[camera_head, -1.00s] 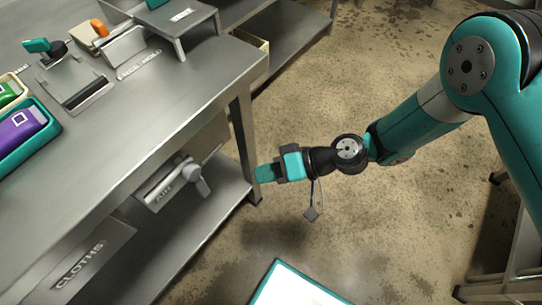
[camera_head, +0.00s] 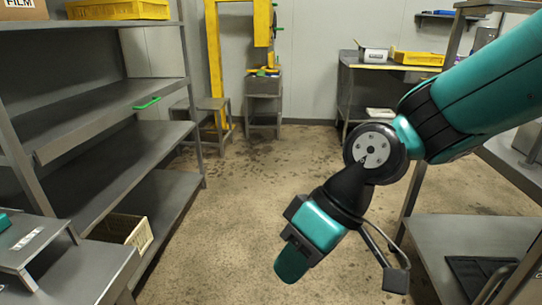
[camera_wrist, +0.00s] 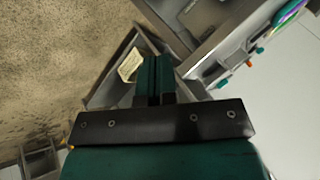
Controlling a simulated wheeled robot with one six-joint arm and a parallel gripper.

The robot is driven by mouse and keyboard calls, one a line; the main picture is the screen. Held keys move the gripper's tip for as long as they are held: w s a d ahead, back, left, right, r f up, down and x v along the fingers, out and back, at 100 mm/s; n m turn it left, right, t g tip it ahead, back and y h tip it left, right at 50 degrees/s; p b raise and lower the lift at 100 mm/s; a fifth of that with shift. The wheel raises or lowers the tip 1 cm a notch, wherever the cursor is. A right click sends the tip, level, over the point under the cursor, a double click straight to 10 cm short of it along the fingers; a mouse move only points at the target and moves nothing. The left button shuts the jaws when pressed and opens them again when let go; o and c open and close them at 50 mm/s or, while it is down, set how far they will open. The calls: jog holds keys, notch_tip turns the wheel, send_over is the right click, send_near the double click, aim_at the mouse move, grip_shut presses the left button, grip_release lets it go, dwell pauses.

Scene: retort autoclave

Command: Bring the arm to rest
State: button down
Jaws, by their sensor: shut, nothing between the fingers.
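My gripper (camera_head: 291,262) hangs over the open floor in the head view, pointing down and to the left. It holds nothing and touches nothing that I can see. My arm reaches in from the upper right and bends at the wrist. In the wrist view the two teal fingers of my gripper (camera_wrist: 154,80) lie side by side, shut. Beyond them are grey metal furniture and bare floor.
A grey shelf rack (camera_head: 120,140) stands along the left, with a cream crate (camera_head: 124,231) low down. A yellow frame (camera_head: 213,60) stands at the back. A metal bench (camera_head: 470,240) is at the right. The middle floor (camera_head: 250,180) is clear.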

jog(key=s+d+r+m+t+h, duration=0.1)
jog(key=s+d+r, duration=0.15)
jog(key=d, duration=0.35)
jog(key=s+d+r+m+t+h, duration=0.1)
jog(key=s+d+r+m, duration=0.15)
jog(key=d, duration=0.25)
notch_tip(320, 180, up, 17)
jog(key=s+d+p, duration=0.1)
jog(key=p, duration=1.6)
jog(key=shift+p, duration=0.4)
jog(key=shift+s+d+r, duration=0.1)
